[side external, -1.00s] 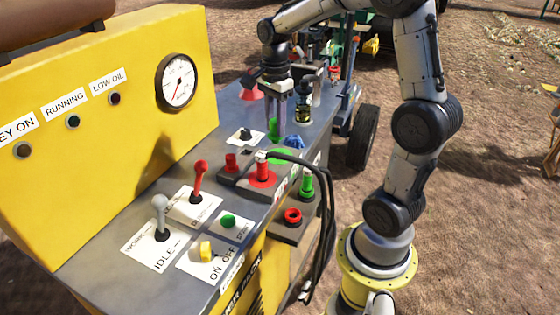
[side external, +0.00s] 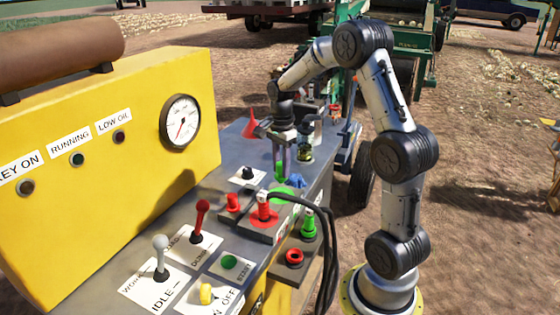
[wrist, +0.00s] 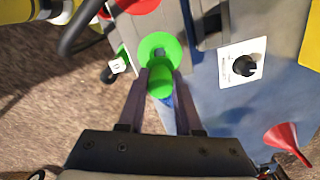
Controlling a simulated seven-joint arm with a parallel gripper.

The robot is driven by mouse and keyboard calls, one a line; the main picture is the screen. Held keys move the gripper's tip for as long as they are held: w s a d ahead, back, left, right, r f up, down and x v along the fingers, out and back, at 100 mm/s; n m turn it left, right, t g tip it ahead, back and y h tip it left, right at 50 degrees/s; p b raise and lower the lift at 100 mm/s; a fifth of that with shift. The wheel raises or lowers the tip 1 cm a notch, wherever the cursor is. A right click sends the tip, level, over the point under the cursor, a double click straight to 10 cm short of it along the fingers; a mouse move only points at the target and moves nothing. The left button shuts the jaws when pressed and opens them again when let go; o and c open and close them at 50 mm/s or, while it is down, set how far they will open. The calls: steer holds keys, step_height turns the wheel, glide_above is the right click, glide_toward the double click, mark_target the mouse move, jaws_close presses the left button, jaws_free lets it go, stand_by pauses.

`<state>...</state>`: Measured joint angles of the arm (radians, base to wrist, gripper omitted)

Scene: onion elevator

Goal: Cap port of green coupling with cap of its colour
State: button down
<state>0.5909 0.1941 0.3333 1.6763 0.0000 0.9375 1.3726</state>
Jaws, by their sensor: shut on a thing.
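My gripper (wrist: 161,75) is shut on a green cap (wrist: 160,83), with a finger on each side of it. In the side external view, my gripper (side external: 282,172) points down over the panel, and the cap shows partly behind its fingers. A green disc with a dark port hole (wrist: 159,42) lies just ahead of the cap in the wrist view; the disc (side external: 283,194) is nearer the camera than the cap in the side view. I cannot tell whether the cap touches the panel. A green coupling (side external: 308,224) stands upright at the panel's right edge.
A blue object (side external: 297,181) is right of my gripper. A black knob (wrist: 244,66) and a red funnel (wrist: 286,141) are near. A red ring (side external: 294,258) sits lower.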

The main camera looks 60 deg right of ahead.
mark_target(281, 182)
steer(key=shift+f, duration=2)
steer(key=shift+f, duration=1.15)
stand_by(1.0)
stand_by(0.4)
steer(key=shift+c, duration=0.5)
jaws_free()
steer(key=shift+r, duration=0.1)
steer(key=shift+r, duration=3.4)
